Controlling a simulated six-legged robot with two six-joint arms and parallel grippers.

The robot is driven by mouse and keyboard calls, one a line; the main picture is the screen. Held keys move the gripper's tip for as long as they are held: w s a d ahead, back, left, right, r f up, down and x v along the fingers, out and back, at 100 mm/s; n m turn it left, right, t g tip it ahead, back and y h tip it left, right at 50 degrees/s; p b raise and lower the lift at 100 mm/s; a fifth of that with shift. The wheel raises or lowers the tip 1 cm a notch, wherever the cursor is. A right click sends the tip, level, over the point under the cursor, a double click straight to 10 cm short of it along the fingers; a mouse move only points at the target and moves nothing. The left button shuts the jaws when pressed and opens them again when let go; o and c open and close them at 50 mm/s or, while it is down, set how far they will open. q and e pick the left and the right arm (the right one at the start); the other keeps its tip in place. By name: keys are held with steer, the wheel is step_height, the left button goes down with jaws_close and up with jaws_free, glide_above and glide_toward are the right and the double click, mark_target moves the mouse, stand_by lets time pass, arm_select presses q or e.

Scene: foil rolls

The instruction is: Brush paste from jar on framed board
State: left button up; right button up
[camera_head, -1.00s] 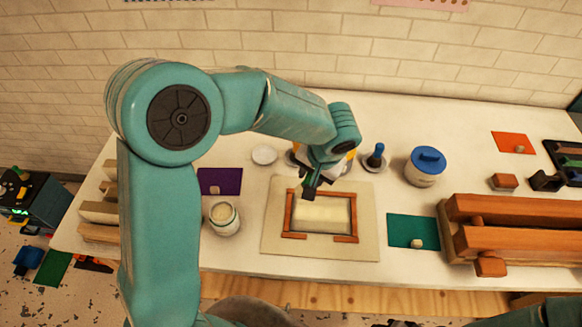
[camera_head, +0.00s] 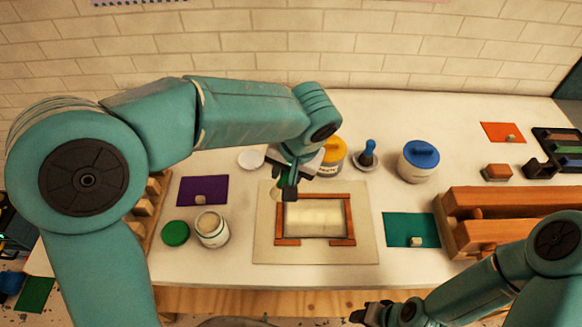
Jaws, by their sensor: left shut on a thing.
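The framed board (camera_head: 366,250) lies flat at the middle of the table, a pale sheet with a brown wooden frame (camera_head: 280,222) around a cream panel (camera_head: 315,216). The open jar (camera_head: 213,231) of pale paste stands upright to its left. A green lid (camera_head: 176,233) lies beside the jar. My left gripper (camera_head: 287,188) is over the frame's upper left corner, shut on a small dark thing, likely the brush, mostly hidden by the gripper. My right gripper (camera_head: 372,312) is low at the front edge, apart from the board; its jaws are unclear.
A yellow-labelled jar (camera_head: 333,157), a blue-handled tool (camera_head: 368,153) and a blue-lidded jar (camera_head: 420,162) stand behind the board. A purple mat (camera_head: 202,190) lies left, a green mat (camera_head: 405,231) right. A wooden rack (camera_head: 500,203) stands farther right.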

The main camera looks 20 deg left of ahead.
arm_select(q)
steer(key=shift+s+d+r, duration=0.35)
steer(key=shift+d+r, duration=0.1)
steer(key=shift+d, duration=0.3)
step_height(320, 180, down, 5)
steer(key=b, duration=0.4)
steer(key=shift+r, duration=0.15)
steer(key=shift+s+d+r, duration=0.1)
steer(key=shift+s+d, duration=0.05)
steer(key=shift+m, duration=0.3)
